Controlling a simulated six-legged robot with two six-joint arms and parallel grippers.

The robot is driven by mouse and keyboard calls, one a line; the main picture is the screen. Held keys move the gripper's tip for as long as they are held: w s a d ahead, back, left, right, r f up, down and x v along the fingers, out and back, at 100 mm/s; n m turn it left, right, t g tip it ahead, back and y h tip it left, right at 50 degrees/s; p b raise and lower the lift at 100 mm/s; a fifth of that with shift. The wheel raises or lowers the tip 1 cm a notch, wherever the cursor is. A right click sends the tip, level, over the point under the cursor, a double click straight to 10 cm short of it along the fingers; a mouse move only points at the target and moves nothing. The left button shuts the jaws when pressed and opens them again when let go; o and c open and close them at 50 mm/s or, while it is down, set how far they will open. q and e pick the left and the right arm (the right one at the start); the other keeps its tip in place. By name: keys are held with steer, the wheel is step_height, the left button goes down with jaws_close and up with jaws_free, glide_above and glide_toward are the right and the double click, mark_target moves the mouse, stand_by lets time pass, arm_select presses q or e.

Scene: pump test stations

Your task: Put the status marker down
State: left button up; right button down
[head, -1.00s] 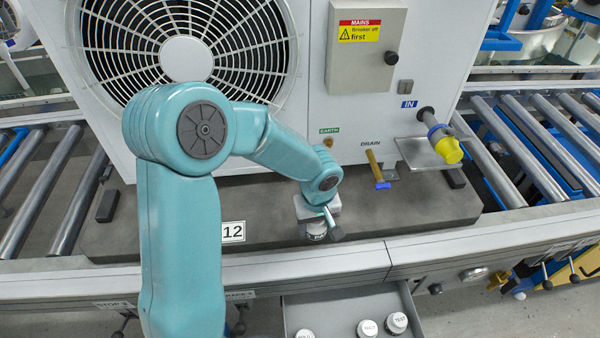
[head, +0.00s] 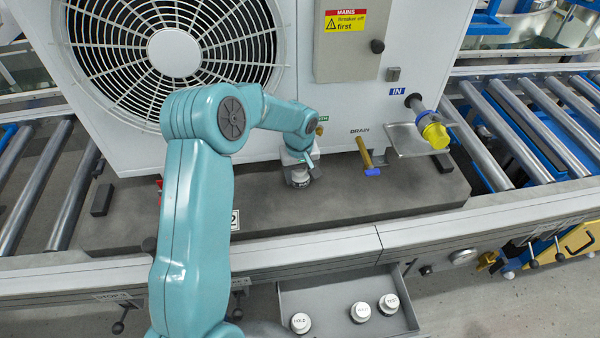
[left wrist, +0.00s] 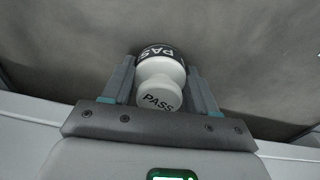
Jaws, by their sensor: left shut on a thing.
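My left gripper (head: 299,172) is shut on the status marker (head: 300,179), a small white knobbed piece with a dark band. In the left wrist view the marker (left wrist: 160,88) reads PASS on its top and on its band, and it sits between the two fingers of the gripper (left wrist: 161,85). The marker is over the dark grey base slab (head: 400,203) in front of the large white fan unit (head: 300,110). I cannot tell whether its underside touches the slab. My right gripper is not in view.
An open grey tray (head: 340,288) at the front holds white markers, one reading HOLD (head: 300,323). A drain pipe with a blue tip (head: 369,168), a metal plate (head: 408,140) and a yellow-capped inlet (head: 434,134) stick out to the right. Rollers (head: 500,130) flank the unit.

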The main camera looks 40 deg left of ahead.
mark_target(299, 171)
arm_select(q)
steer(key=shift+f, duration=0.2)
steer(key=o, duration=1.2)
steer(key=shift+r, duration=0.15)
steer(key=shift+r, duration=0.3)
steer(key=r, duration=0.3)
steer(key=r+p, duration=0.1)
steer(key=r, duration=0.7)
steer(key=shift+s+d+r+p, duration=0.25)
steer(key=shift+s+p, duration=0.05)
steer(key=shift+s, duration=0.1)
steer(key=shift+s, duration=0.1)
